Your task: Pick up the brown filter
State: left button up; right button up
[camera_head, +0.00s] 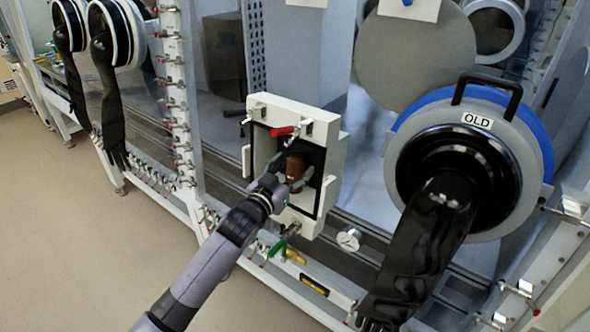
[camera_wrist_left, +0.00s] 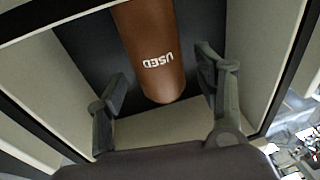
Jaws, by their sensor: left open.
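The brown filter (camera_head: 295,167) stands inside a white open-fronted housing (camera_head: 329,172) on the glovebox front. In the left wrist view the brown filter (camera_wrist_left: 150,45) is a cylinder marked "USED", with its rounded end between my fingers. My left gripper (camera_head: 287,181) reaches into the housing opening and partly hides the filter's lower part. In the wrist view the left gripper (camera_wrist_left: 165,92) is open, with one finger on each side of the filter and a visible gap to both. My right gripper does not show in either view.
A small gauge (camera_head: 349,239) and green and yellow valves (camera_head: 285,252) sit below. Open floor (camera_head: 90,240) lies at left.

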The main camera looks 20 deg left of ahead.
pick_arm(q)
jog(key=shift+w+d, duration=0.2)
jog(key=shift+w, duration=0.85)
jog(key=shift+s, duration=0.1)
jog(key=c, duration=1.4)
jog(key=shift+r, duration=0.1)
